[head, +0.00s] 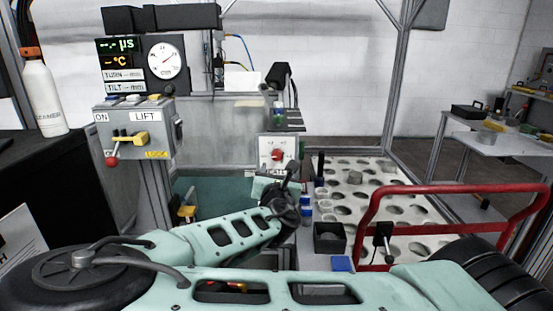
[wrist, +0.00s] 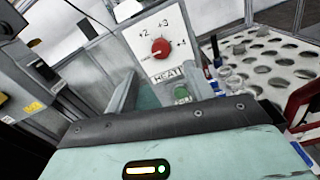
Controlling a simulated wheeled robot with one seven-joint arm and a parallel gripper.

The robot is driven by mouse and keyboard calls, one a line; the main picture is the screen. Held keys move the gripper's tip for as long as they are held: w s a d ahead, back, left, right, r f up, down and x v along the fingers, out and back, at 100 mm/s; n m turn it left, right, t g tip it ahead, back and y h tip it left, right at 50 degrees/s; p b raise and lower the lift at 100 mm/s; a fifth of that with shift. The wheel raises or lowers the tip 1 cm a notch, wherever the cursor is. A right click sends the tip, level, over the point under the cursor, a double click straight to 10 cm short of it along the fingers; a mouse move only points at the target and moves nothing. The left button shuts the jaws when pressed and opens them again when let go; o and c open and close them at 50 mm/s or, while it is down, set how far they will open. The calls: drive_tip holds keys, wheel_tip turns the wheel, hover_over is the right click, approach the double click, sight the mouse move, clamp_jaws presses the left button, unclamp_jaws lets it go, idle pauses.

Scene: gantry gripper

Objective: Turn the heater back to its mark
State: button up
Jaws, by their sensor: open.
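The heater panel (head: 267,145) is a white plate with a red knob (head: 278,155), upright beyond my arm. In the wrist view the red knob (wrist: 160,48) sits mid-panel, with +2, +3 and +4 around its upper side and small print at its left. A HEAT label (wrist: 167,75) is below it. The knob's exact pointing is too small to read. My gripper (head: 280,187) is open, below and in front of the knob and apart from it. In the wrist view its fingers are not clearly visible; a dark-edged green link of mine fills the bottom.
A perforated white table (head: 400,212) lies to the right, with a red rail (head: 455,190) before it. Small bottles (head: 306,209) and a black box (head: 329,237) stand near my gripper. The LIFT control box (head: 137,127) is at left, under a gauge (head: 164,60).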

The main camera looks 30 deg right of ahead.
sight(277, 156)
drive_tip(key=p+x, duration=0.1)
drive_tip(key=x, duration=0.8)
drive_tip(key=shift+d, duration=0.1)
drive_tip(key=shift+c, duration=0.3)
drive_tip(key=c, duration=0.9)
